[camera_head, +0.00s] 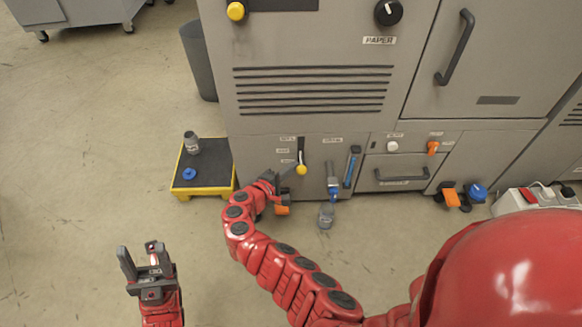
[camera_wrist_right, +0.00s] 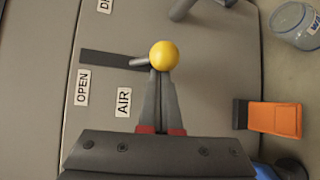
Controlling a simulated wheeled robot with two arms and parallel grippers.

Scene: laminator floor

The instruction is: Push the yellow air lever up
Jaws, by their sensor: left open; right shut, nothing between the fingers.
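The yellow air lever (camera_head: 301,169) is a yellow ball on a short grey arm, low on the grey machine front in the head view. In the right wrist view the yellow ball (camera_wrist_right: 164,55) sits at the end of a dark slot, with OPEN and AIR labels beside it. My right gripper (camera_head: 284,178) is shut and empty, its tips (camera_wrist_right: 158,75) right at the ball; I cannot tell if they touch it. My left gripper (camera_head: 145,258) is open and empty above the floor, away from the machine.
An orange part (camera_wrist_right: 268,117) sticks out near my right gripper. A blue-handled valve (camera_head: 333,195) with a jar (camera_head: 326,215) below is to the right. A yellow-rimmed step (camera_head: 205,192) with a bottle (camera_head: 192,143) stands left.

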